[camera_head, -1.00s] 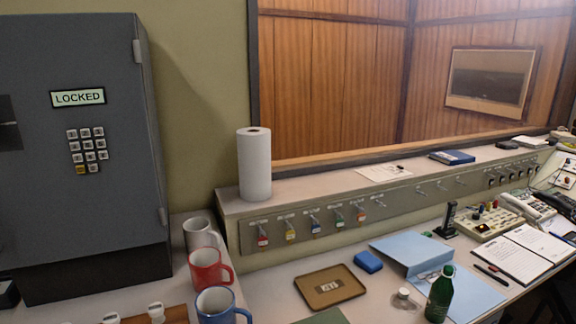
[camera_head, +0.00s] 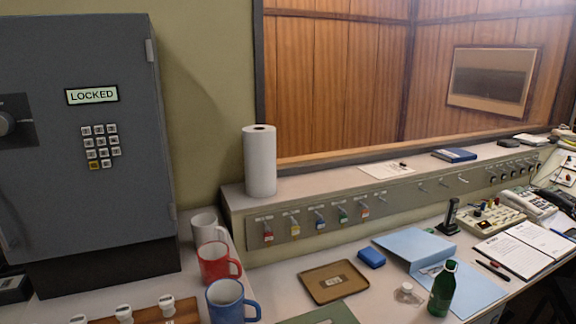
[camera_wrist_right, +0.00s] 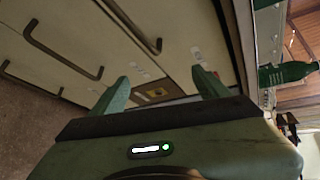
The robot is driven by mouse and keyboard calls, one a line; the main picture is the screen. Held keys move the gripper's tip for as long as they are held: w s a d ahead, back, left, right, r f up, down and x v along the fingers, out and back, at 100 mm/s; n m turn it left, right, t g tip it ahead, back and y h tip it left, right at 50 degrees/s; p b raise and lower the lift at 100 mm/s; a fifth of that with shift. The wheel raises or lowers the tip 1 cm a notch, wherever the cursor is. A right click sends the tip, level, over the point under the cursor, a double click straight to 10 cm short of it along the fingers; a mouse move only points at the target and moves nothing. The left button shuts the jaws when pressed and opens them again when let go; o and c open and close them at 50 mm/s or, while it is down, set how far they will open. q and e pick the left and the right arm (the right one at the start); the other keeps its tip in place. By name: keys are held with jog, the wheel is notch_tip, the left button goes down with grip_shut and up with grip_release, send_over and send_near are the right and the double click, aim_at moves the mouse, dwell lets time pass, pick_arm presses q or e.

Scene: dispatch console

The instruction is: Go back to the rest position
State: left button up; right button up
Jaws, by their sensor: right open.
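My right gripper (camera_wrist_right: 160,88) shows in the right wrist view with its two green fingers spread apart and nothing between them. Behind the fingers are pale cabinet fronts with dark bar handles (camera_wrist_right: 65,50). Neither gripper shows in the head view, so my left gripper is out of sight.
A grey safe (camera_head: 90,190) reading LOCKED stands at left. White, red (camera_head: 217,263) and blue mugs (camera_head: 230,303) line the counter. A brown tray (camera_head: 318,297), green bottle (camera_head: 442,291), blue folder (camera_head: 408,246) and phone (camera_head: 530,206) occupy the desk. A paper roll (camera_head: 260,163) stands on the ledge.

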jog(key=s+a+f+n+g+y, duration=0.3)
jog(key=s+f+n+g, duration=0.4)
jog(key=s+f+n, duration=0.95)
jog(key=s+d+f+n+g, duration=0.1)
jog(key=s+f+n+g, duration=0.1)
jog(key=s, duration=0.5)
jog(key=s+d+f+n+g+h, duration=0.1)
jog(key=s+d+f+n+g, duration=0.1)
jog(key=s+f, duration=0.4)
jog(key=s+d+f+n+g, duration=0.2)
jog(key=s+f+n, duration=0.1)
jog(key=s, duration=0.6)
jog(key=shift+f+n+h, duration=0.3)
jog(key=shift+f+n, duration=0.1)
jog(key=shift+n, duration=0.45)
